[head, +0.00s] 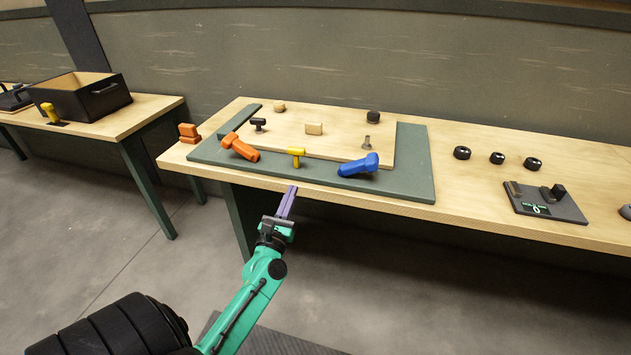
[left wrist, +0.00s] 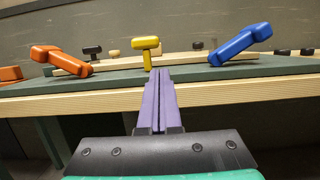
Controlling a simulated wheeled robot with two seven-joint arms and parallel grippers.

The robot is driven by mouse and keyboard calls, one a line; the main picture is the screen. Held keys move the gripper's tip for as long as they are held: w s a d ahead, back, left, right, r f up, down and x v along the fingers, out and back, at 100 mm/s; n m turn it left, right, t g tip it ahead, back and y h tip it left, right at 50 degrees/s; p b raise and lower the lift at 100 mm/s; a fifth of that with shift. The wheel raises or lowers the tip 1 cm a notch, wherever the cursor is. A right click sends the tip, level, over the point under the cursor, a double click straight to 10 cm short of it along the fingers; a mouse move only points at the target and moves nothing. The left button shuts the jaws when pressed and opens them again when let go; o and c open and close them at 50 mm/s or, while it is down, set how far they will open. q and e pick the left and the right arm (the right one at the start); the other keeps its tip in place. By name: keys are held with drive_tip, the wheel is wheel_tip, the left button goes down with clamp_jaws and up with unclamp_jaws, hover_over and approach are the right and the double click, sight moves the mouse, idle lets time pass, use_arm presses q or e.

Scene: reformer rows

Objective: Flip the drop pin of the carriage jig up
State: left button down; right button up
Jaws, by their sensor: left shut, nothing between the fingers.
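A dark green jig board (head: 412,165) with a wooden plate (head: 340,134) lies on the workbench. A yellow T-shaped handle (head: 297,155) stands upright at the board's front, between an orange lever (head: 238,146) and a blue lever (head: 359,165), both tilted. I cannot tell for sure which part is the drop pin. My left gripper (head: 292,188) has purple fingers, shut and empty, just in front of the bench edge and below the yellow handle. In the left wrist view the fingertips (left wrist: 158,74) point at the foot of the yellow handle (left wrist: 146,46), apparently apart from it.
Black knobs (head: 373,117), wooden blocks (head: 313,128) and a grey pin (head: 366,143) stand on the plate. An orange block (head: 188,132) sits at the left bench end. Black pucks (head: 497,158) and a dark device (head: 546,205) stand right. A second table holds a black box (head: 80,97).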

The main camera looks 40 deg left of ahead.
sight(302, 155)
use_arm(q)
drive_tip(key=x, duration=0.3)
drive_tip(key=p+x, duration=0.1)
drive_tip(key=x, duration=0.3)
drive_tip(key=f+x, duration=0.1)
drive_tip(key=x, duration=0.2)
drive_tip(key=shift+w+a+r+p, duration=0.15)
drive_tip(key=shift+w+a+p, duration=0.15)
drive_tip(key=shift+a, duration=0.15)
use_arm(e)
drive_tip(key=shift+w+a+r, duration=0.3)
drive_tip(key=shift+a+r, duration=0.2)
drive_tip(key=shift+r, duration=0.35)
use_arm(q)
drive_tip(key=shift+r, duration=0.1)
use_arm(e)
drive_tip(key=shift+r, duration=0.1)
use_arm(q)
wheel_tip(302, 155, up, 3)
drive_tip(key=shift+f+p, duration=0.1)
drive_tip(key=shift+p, duration=1.05)
drive_tip(key=shift+f, duration=0.15)
use_arm(e)
drive_tip(key=shift+r, duration=0.85)
